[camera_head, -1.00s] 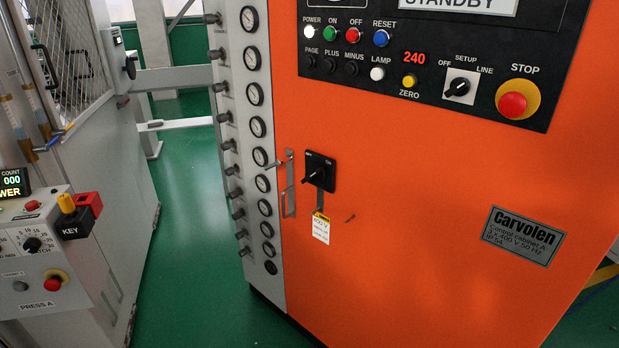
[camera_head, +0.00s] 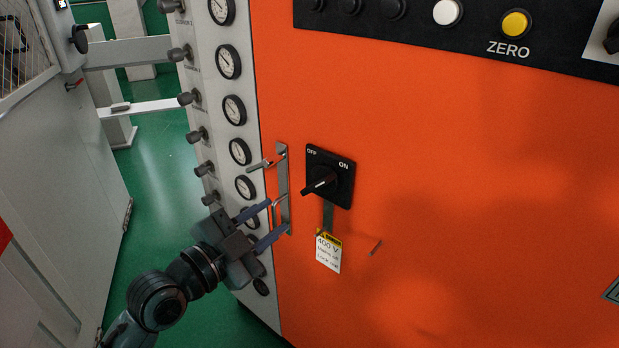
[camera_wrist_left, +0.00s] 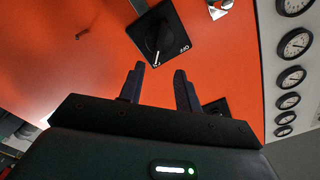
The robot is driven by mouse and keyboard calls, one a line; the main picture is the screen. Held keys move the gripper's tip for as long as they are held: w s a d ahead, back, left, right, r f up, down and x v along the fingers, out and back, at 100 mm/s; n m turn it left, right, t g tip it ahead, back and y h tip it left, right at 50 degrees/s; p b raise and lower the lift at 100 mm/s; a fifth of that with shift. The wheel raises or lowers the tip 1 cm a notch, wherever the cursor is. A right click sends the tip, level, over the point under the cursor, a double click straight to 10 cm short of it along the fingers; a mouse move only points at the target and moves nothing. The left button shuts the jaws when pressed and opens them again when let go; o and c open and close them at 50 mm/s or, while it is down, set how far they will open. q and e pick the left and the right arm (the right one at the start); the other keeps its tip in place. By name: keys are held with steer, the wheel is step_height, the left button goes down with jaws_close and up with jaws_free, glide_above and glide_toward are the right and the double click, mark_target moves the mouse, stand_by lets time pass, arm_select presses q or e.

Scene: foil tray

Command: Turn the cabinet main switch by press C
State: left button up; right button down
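The cabinet main switch (camera_head: 329,176) is a black square plate with a black rotary handle on the orange cabinet door. OFF is printed at its upper left and ON at its upper right. The handle's long end points to the lower left. My left gripper (camera_head: 278,216) is below and left of the switch, its fingers overlapping the door handle in the head view; contact cannot be told. It is open and empty. In the left wrist view the switch (camera_wrist_left: 158,32) shows upside down, beyond the two spread fingers (camera_wrist_left: 158,69). My right gripper is not in view.
A metal door handle (camera_head: 283,180) with a small lever stands left of the switch. A 400 V tag (camera_head: 328,252) hangs below the switch. A column of gauges (camera_head: 234,110) with protruding knobs lines the cabinet's left edge.

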mark_target(314, 188)
arm_select(q)
steer(key=p+x, duration=0.1)
steer(key=x, duration=1.2)
steer(key=shift+s+d, duration=0.1)
steer(key=shift+s, duration=0.05)
jaws_close()
